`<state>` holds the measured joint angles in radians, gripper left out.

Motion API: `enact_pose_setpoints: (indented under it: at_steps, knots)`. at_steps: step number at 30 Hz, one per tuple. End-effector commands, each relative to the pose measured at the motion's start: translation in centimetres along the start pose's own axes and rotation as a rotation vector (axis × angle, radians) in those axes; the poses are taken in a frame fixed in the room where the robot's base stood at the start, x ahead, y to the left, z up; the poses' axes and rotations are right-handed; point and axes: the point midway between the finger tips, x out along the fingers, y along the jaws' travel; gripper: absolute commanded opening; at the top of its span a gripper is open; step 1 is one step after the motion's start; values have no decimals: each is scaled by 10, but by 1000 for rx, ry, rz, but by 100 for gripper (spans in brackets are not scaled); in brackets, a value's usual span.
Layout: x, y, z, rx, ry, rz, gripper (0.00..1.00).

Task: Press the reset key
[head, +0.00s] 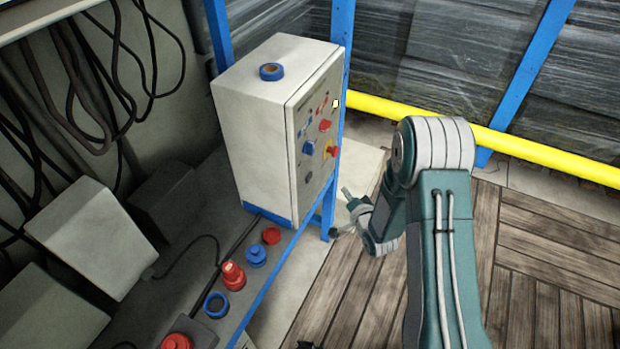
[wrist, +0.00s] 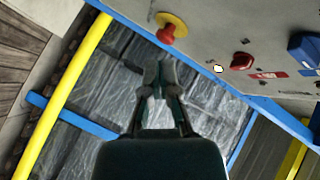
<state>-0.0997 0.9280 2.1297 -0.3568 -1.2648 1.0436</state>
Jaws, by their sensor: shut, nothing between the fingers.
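A pale control box (head: 248,130) stands on a bench, its front panel (head: 318,95) facing right in the head view. The panel carries a red knob (head: 325,125), a blue control (head: 309,148) and a red mushroom button on a yellow collar (head: 330,148). In the wrist view the panel (wrist: 215,25) fills the upper right, with the red mushroom button (wrist: 167,33), red knob (wrist: 242,61), small white button (wrist: 217,69) and blue control (wrist: 305,47). I cannot read which is the reset key. My gripper (wrist: 162,78) is shut and empty, apart from the panel; it also shows low beside the box (head: 347,212).
A blue tape roll (head: 271,71) lies on the box. Red and blue parts, including a red one (head: 232,276) and a blue ring (head: 216,305), stand on the bench. A blue post (head: 340,60) and yellow rail (head: 500,145) are behind. The wooden floor (head: 540,250) is clear.

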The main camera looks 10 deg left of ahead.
Motion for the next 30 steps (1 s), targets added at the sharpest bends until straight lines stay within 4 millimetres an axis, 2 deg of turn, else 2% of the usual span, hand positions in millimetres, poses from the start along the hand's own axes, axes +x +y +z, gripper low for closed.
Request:
enact_pose_setpoints:
  at_steps: [18,30]
  knots:
    - [50,-37,37,-1,-1,-1,0]
    - [59,-43,43,0,0,1,0]
